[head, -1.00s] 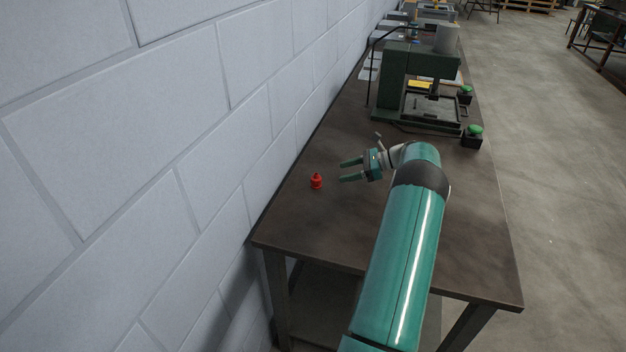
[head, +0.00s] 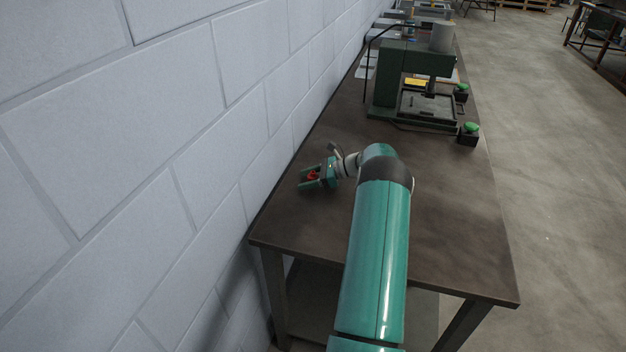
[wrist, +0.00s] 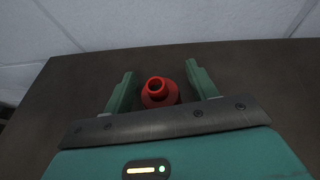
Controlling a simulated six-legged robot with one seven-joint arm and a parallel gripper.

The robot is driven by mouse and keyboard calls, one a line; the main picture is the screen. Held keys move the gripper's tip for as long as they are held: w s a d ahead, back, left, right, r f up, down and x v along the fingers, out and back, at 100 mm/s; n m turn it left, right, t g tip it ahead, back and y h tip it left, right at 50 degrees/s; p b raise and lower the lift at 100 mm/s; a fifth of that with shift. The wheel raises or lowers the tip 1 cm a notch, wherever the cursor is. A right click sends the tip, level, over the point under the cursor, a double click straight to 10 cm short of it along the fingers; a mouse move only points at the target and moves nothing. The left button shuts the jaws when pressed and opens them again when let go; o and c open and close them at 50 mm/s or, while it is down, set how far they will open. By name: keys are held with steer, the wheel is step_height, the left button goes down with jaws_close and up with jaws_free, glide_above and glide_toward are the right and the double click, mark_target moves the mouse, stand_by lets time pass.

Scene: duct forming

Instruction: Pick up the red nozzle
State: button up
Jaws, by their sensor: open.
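The red nozzle (head: 312,175) stands upright on the brown table near its left edge, by the wall. In the wrist view the nozzle (wrist: 158,93) shows its round open top and wider base between the two green fingers. My gripper (head: 309,177) is open around the nozzle, with one finger on each side. In the wrist view my gripper (wrist: 159,85) shows a gap between the nozzle and the right finger; the left finger is closer to it. The lower part of the nozzle is partly hidden by the gripper body.
The table (head: 440,240) is clear in front and to the right. A dark green press machine (head: 410,85) stands farther back, with green-topped buttons (head: 470,128) at its right. A white block wall (head: 150,130) runs close along the table's left edge.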

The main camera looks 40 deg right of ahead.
steer(key=c, duration=1)
steer(key=shift+c, duration=0.2)
steer(key=shift+r, duration=0.15)
